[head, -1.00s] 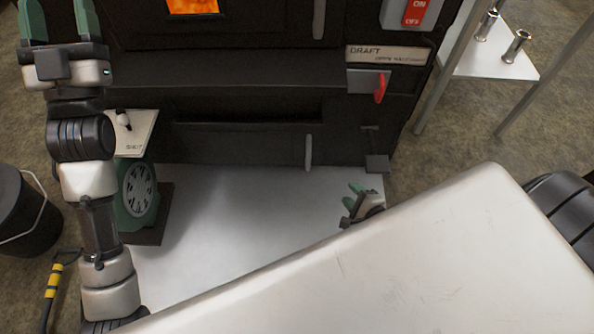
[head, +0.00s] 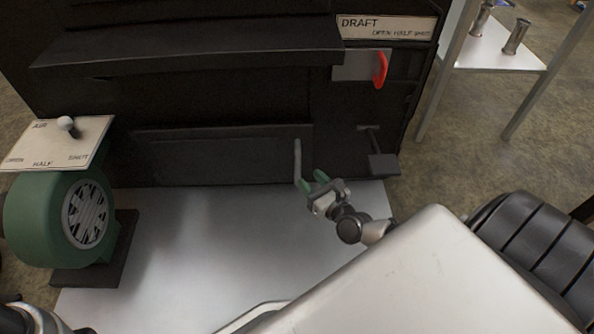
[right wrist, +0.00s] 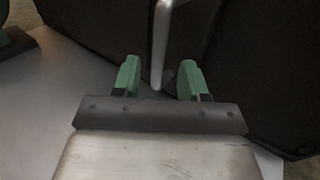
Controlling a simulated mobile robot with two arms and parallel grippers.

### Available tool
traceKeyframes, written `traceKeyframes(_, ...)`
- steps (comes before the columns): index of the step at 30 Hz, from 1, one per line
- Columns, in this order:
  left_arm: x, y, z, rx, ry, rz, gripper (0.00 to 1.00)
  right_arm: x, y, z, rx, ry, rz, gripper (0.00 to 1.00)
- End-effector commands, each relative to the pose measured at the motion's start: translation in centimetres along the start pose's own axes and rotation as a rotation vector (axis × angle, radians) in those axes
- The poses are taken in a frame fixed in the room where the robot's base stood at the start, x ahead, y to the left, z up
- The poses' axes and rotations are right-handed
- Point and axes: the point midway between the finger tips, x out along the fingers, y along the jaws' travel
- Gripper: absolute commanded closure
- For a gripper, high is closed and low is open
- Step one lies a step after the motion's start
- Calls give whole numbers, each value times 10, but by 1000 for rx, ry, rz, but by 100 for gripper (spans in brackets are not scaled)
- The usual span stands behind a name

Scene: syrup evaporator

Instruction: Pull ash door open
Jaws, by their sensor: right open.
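The ash door (head: 220,158) is the low dark panel at the foot of the black evaporator front, and it looks shut. Its grey upright bar handle (head: 297,160) stands at the door's right end. My right gripper (head: 313,181) has green fingers and is open just right of the handle's lower end. In the right wrist view the handle (right wrist: 160,45) comes down in line with the gap between the open fingers (right wrist: 158,78). I cannot tell whether the fingers touch it. My left gripper is out of view.
A green blower (head: 45,220) with an air-lever plate (head: 60,143) stands at the left. A red draft lever (head: 380,69) and a small black pedal-like block (head: 384,164) are at the right. The pale floor plate (head: 200,250) before the door is clear.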

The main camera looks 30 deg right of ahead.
Motion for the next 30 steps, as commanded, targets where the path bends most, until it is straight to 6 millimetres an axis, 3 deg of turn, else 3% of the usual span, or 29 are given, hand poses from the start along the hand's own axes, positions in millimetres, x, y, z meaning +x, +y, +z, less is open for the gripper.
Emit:
traceKeyframes(3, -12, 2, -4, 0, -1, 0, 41, 24, 0, -4, 0, -3, -1, 57)
traceKeyframes(9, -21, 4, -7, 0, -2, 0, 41, 52, 0, -2, -1, -1, -1, 57)
traceKeyframes(22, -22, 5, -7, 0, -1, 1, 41, 62, 0, -1, -3, 1, 0, 57)
traceKeyframes(30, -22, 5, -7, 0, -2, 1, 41, 61, 0, -1, -3, 1, 0, 98)
